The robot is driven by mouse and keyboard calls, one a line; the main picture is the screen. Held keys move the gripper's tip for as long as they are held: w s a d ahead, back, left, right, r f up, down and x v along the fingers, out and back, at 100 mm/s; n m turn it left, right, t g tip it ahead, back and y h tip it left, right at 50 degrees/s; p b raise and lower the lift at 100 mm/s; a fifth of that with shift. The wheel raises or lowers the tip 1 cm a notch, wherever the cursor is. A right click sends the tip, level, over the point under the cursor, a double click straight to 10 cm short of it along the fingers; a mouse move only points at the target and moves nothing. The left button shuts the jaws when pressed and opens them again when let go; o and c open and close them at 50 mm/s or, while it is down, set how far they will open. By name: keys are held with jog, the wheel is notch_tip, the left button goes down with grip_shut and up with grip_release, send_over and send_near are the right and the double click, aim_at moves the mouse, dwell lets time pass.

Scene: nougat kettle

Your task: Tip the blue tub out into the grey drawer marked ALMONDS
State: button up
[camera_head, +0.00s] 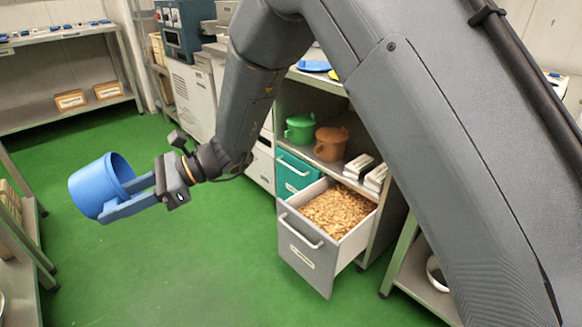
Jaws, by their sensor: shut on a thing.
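A blue tub (90,189) is held in the air at the left, above the green floor. A grey drawer (300,245) stands pulled out below a shelf, right of the gripper and apart from the tub. It is filled with tan, almond-like pieces (338,208). Its front has a handle and a pale label, too small to read.
A teal drawer (290,175) sits behind the grey one. A green pot (299,130), a brown pot (331,143) and white boxes (359,165) stand on the shelf above. Shelving (60,115) lines the left. My arm hides much of the right. The floor between tub and drawer is clear.

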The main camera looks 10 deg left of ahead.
jog(key=shift+r+t+h+p, duration=0.7)
jog(key=shift+h+p, duration=0.5)
jog(key=shift+p, duration=1.95)
jog(key=shift+r+t+h+p, duration=0.35)
jog(key=shift+t+h+p, duration=0.7)
jog(key=shift+p, duration=2.1)
jog(key=t+h+p, duration=0.1)
jog(key=h+p, duration=0.1)
jog(key=p, duration=0.5)
jog(key=r+t+h+p, duration=0.1)
jog(key=t+h+p, duration=0.1)
jog(key=p, duration=0.6)
jog(key=shift+s+r+h+p, duration=0.1)
jog(key=shift+r+h+p, duration=0.1)
jog(key=shift+h+p, duration=0.15)
jog(key=h+p, duration=0.1)
jog(key=p, duration=0.1)
jog(key=t+p, duration=0.1)
jog(key=p, duration=0.1)
jog(key=shift+a+r+h+p, duration=0.1)
jog(key=shift+r+h+p, duration=0.2)
jog(key=shift+h, duration=0.1)
jog(key=shift+t+h, duration=0.5)
jog(key=shift+t, duration=0.05)
jog(key=shift+w, duration=0.2)
